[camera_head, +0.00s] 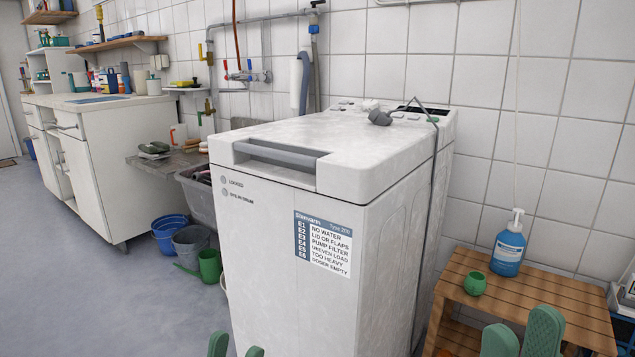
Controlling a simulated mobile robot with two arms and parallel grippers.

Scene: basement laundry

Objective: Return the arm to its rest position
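My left gripper (236,348) shows at the bottom edge, in front of the white washing machine (290,270). Only its two green fingertips are in view, with a gap between them and nothing seen in it. My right gripper (522,337) shows at the bottom right, in front of the slatted wooden stand (565,307). Its two green fingertips stand apart by a narrow gap, and I see nothing held. The rest of both grippers and both arms is below the picture.
The washing machine's lid is down, with a grey hose end (380,117) on top. A blue soap bottle (508,250) and a small green pot (475,283) stand on the wooden stand. Buckets (170,233) and a green watering can (209,265) stand left.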

